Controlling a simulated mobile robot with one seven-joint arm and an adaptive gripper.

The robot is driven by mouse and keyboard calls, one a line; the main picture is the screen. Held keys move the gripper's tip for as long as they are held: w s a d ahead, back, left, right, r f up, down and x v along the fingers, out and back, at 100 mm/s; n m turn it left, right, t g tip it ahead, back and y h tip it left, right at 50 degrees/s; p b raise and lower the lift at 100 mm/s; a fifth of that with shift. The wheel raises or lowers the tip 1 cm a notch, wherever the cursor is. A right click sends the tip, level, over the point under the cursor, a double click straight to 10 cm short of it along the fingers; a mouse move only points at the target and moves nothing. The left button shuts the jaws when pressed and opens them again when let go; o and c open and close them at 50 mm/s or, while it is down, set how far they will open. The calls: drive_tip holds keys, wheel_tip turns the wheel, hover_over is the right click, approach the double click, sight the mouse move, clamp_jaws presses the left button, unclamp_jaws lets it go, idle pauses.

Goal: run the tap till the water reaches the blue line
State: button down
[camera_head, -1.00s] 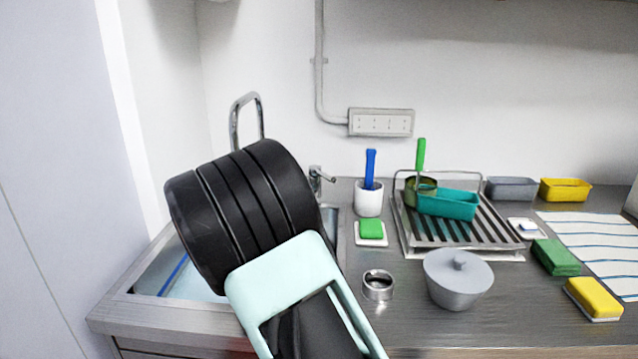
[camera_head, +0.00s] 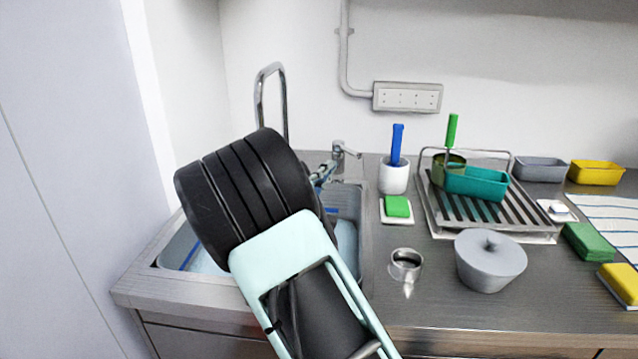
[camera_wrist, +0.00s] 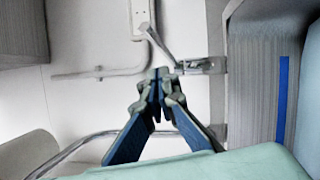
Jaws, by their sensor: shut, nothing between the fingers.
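The steel sink (camera_head: 150,272) stands at left, partly hidden by my arm. Pale blue water (camera_head: 345,243) shows in it. The blue line (camera_head: 190,254) runs along its inner wall and also shows in the wrist view (camera_wrist: 283,100). The water's exact height against the line is unclear. The tap's tall curved spout (camera_head: 284,100) rises behind my arm; its lever body (camera_head: 338,150) stands at the sink's back right. My gripper (camera_head: 328,172) is shut and empty beside the lever. In the wrist view its fingertips (camera_wrist: 160,76) are close to the tap lever (camera_wrist: 158,38); contact is unclear.
To the right are a white pot with a blue handle (camera_head: 393,178), a green sponge (camera_head: 397,206), a metal ring (camera_head: 406,264), a grey lidded bowl (camera_head: 490,262) and a drying rack (camera_head: 440,218). A wall stands close on the left.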

drive_tip(key=shift+w+d+r+b, duration=0.15)
drive_tip(key=shift+w+d, duration=0.2)
drive_tip(key=shift+d, duration=0.4)
drive_tip(key=shift+w+d+r+b, duration=0.1)
drive_tip(key=shift+w+d+r, duration=0.2)
drive_tip(key=shift+d, duration=0.45)
drive_tip(key=shift+w+d+r+b, duration=0.1)
drive_tip(key=shift+w+d, duration=0.3)
drive_tip(key=shift+d, duration=0.35)
drive_tip(key=d+p, duration=0.2)
drive_tip(key=d, duration=0.1)
drive_tip(key=shift+w+d, duration=0.1)
drive_tip(key=shift+d, duration=0.4)
drive_tip(key=shift+a+f, duration=0.1)
drive_tip(key=v, duration=1.1)
drive_tip(key=shift+s+a, duration=0.2)
drive_tip(key=shift+s, duration=0.15)
idle(3.4)
